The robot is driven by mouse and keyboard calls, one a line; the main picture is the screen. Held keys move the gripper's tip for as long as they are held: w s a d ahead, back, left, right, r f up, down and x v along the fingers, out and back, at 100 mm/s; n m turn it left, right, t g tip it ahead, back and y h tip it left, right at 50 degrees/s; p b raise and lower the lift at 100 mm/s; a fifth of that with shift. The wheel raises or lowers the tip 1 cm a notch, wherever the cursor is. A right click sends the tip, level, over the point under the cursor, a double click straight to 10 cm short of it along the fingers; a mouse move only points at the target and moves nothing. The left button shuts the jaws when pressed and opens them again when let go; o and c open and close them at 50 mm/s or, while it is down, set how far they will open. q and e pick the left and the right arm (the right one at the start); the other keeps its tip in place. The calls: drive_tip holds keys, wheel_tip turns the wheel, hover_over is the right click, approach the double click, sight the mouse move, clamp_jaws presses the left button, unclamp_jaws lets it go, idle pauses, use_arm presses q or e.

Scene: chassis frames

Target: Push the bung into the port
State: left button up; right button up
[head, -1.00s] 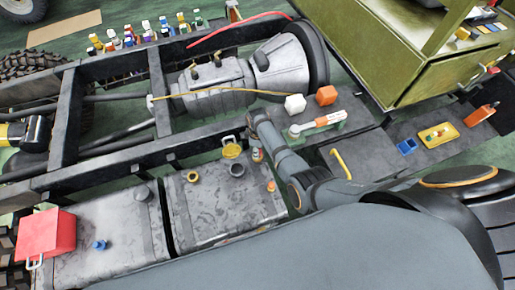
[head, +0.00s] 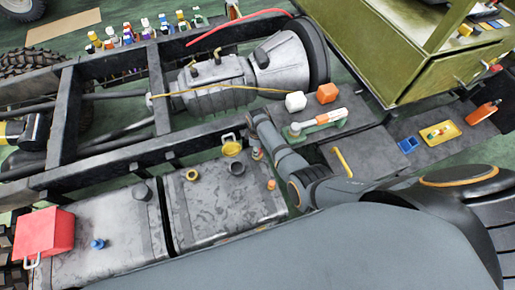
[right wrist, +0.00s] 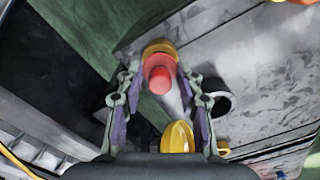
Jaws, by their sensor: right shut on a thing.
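In the right wrist view my right gripper (right wrist: 159,68) is shut on a red round bung (right wrist: 160,80) between its fingertips. An orange-brown ring (right wrist: 157,47) shows just beyond the bung; I cannot tell whether it belongs to the bung or to what lies under it. In the head view the gripper is small and partly hidden by my arm, at the tank's far right edge. The grey tank (head: 215,215) carries a dark round port (head: 237,168), also in the wrist view (right wrist: 220,103), and a brass-ringed port (head: 192,175). My left gripper is out of view.
A yellow cap with a handle (head: 231,148) stands close beside the gripper. The black chassis rail (head: 110,157) runs behind the tank. A red box (head: 44,232) and a blue fitting (head: 97,244) are at left. Parts and a yellow tray (head: 440,134) lie at right.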

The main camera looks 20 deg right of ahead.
drive_tip(key=shift+f+b, duration=0.55)
drive_tip(key=shift+f, duration=0.25)
drive_tip(key=o, duration=1.1)
drive_tip(key=shift+r, duration=0.1)
wheel_tip(320, 180, up, 12)
